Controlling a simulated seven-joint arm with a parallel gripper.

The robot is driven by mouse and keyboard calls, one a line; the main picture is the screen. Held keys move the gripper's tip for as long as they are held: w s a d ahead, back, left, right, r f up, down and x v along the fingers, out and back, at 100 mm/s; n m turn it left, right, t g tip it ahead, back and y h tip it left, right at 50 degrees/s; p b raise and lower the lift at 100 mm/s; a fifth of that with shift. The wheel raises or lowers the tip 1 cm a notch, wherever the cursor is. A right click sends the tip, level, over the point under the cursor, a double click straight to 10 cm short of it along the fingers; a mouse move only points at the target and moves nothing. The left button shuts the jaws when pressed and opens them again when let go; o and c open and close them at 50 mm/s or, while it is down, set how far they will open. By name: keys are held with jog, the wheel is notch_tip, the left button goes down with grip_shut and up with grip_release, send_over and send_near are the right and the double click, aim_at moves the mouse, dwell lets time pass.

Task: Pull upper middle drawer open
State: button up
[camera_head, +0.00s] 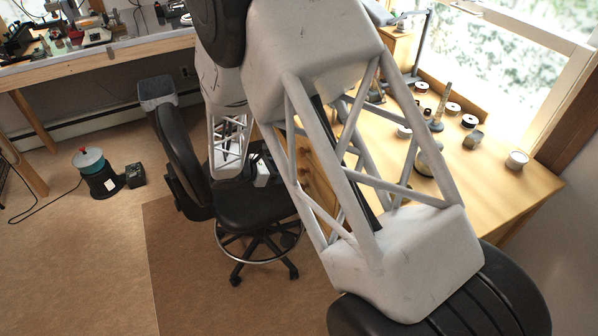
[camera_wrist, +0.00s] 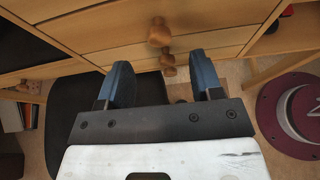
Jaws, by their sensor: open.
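In the wrist view, a stack of light wooden drawer fronts (camera_wrist: 215,32) crosses the top. A round wooden knob (camera_wrist: 158,33) sits on the upper front, with smaller knobs (camera_wrist: 167,59) just below. I cannot tell for certain which front is the upper middle drawer; no drawer visibly stands out. My gripper (camera_wrist: 162,80) is open, its two blue-black fingers apart with nothing held between them. The knobs appear above and between the fingertips; contact is not visible. In the head view, my arm hides most of the desk's drawer side.
The wooden desk (camera_head: 505,190) carries small jars and spools. A black wheeled chair (camera_head: 245,208) stands close to the desk and my arm. A round maroon object (camera_wrist: 292,115) lies at right in the wrist view. The floor at left has a black-and-teal canister (camera_head: 97,172).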

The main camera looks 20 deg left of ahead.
jog(key=shift+a+f, duration=0.2)
jog(key=shift+f, duration=0.3)
jog(key=shift+w, duration=0.1)
jog(key=x, duration=0.7)
jog(key=shift+w+d, duration=0.2)
jog(key=shift+d, duration=0.1)
grip_shut()
dwell(0.3)
